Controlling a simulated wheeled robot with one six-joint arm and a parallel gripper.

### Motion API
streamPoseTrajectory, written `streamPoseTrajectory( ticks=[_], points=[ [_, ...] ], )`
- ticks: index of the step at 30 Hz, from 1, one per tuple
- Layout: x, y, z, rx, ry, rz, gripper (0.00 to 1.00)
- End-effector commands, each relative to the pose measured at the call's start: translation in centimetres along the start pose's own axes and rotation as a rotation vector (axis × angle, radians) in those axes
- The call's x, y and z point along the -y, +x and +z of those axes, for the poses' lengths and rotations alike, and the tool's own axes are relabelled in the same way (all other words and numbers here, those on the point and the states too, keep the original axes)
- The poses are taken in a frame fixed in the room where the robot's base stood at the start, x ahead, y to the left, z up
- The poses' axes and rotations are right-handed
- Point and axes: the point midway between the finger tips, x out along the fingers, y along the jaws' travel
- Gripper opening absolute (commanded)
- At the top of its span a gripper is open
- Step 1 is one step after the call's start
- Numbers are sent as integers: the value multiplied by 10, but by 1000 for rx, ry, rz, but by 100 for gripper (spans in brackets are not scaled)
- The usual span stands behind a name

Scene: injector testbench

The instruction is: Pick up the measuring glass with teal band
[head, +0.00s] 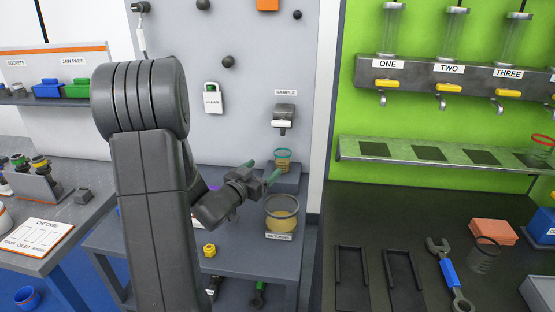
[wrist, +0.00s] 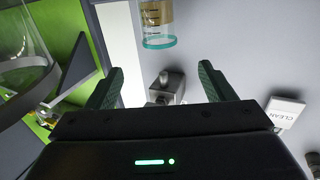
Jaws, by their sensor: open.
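The measuring glass with teal band (head: 282,160) stands on a small grey block under the SAMPLE dispenser in the head view. In the wrist view, which is turned upside down, the glass (wrist: 158,22) shows at the top edge with amber contents and a teal ring at its rim. Its base is cut off there. My gripper (head: 261,171) is open and empty, just left of and slightly below the glass in the head view. Its two green fingers (wrist: 160,88) are spread apart in the wrist view, with the glass beyond them and not between them.
An amber-filled jar (head: 282,216) stands on the grey table below my gripper. The SAMPLE dispenser (head: 284,117) juts from the wall above the glass. A yellow nut (head: 209,250) lies on the table. A red-banded glass (head: 543,143) is at far right.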

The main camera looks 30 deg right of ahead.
Motion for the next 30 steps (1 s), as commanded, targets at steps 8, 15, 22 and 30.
streamPoseTrajectory(
  ticks=[8, 15, 22, 30],
  points=[
    [0, 55, -1, 0, 0, 0, 76],
    [1, 75, -1, 0, 0, -4, 76],
    [0, 105, 0, 1, -1, -3, 76],
    [1, 126, 2, 1, 0, -5, 76]
  ],
)
